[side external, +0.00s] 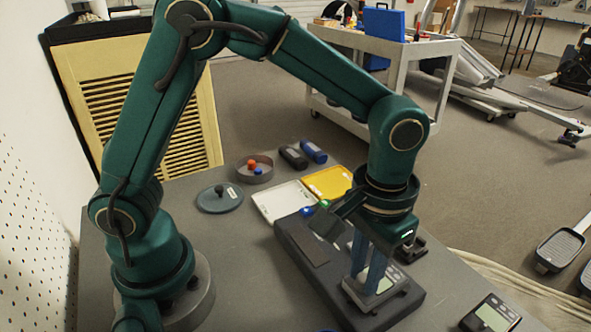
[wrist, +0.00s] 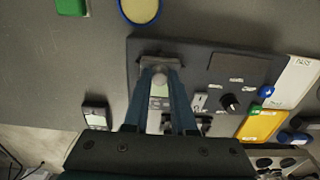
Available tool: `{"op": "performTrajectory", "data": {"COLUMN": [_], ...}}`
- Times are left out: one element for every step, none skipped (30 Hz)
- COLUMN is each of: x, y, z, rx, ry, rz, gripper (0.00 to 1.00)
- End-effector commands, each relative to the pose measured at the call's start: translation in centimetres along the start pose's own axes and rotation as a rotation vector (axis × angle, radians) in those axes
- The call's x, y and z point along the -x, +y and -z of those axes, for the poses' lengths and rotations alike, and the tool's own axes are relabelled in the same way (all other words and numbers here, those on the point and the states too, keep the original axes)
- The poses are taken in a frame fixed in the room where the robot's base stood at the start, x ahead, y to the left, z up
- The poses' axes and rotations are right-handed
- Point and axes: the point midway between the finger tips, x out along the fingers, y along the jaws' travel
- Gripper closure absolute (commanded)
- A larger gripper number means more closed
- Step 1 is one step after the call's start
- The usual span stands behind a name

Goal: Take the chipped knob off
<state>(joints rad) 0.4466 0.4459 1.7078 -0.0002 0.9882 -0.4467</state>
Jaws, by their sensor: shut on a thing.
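My gripper (side external: 364,284) points down over the right part of a dark board (side external: 298,242), at a small console with a screen (side external: 388,280). In the wrist view, its two blue fingers (wrist: 161,70) are shut on a small grey round knob (wrist: 159,80) at the console. No chip can be made out on it, and the fingers hide its sides. I cannot tell whether the knob is still seated. A black knob (wrist: 231,102) stands on another part of the board, among small white labels.
A white tray (side external: 284,202) and a yellow tray (side external: 328,183) lie behind the board. A round dish (side external: 242,172) holds orange and blue pieces. A dark disc (side external: 220,205), black and blue cylinders (side external: 313,151) and a screen device (side external: 490,316) lie around it.

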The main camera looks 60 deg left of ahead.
Motion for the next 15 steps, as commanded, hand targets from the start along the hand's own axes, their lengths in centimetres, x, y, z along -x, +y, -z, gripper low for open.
{"op": "performTrajectory", "data": {"x": [0.3,0.5,0.7,0.9,1.1,1.3,1.5,1.7,1.9,2.1,2.2,2.5,2.6,2.8,3.0], "y": [0.0,0.0,0.0,0.0,0.0,0.0,0.0,0.0,0.0,0.0,0.0,0.0,0.0,0.0,0.0], "z": [0.1,0.1,0.1,0.1,0.1,0.1,0.1,0.1,0.1,0.0,0.0,0.1,0.1,0.1,0.1], "rx": [0.000,0.000,0.000,0.000,0.000,0.000,0.000,0.000,0.000,0.000,0.000,0.000,0.000,0.000,0.000], "ry": [0.003,0.004,0.003,0.003,0.004,0.004,0.003,0.004,0.004,0.003,0.002,0.003,0.004,0.003,0.003], "rz": [-0.002,-0.002,-0.001,-0.001,-0.002,-0.002,-0.002,-0.002,-0.002,-0.001,-0.001,-0.001,-0.002,-0.001,-0.001], "gripper": [1.00,1.00,1.00,1.00,1.00,1.00,1.00,1.00,1.00,1.00,1.00,1.00,1.00,1.00,1.00]}}
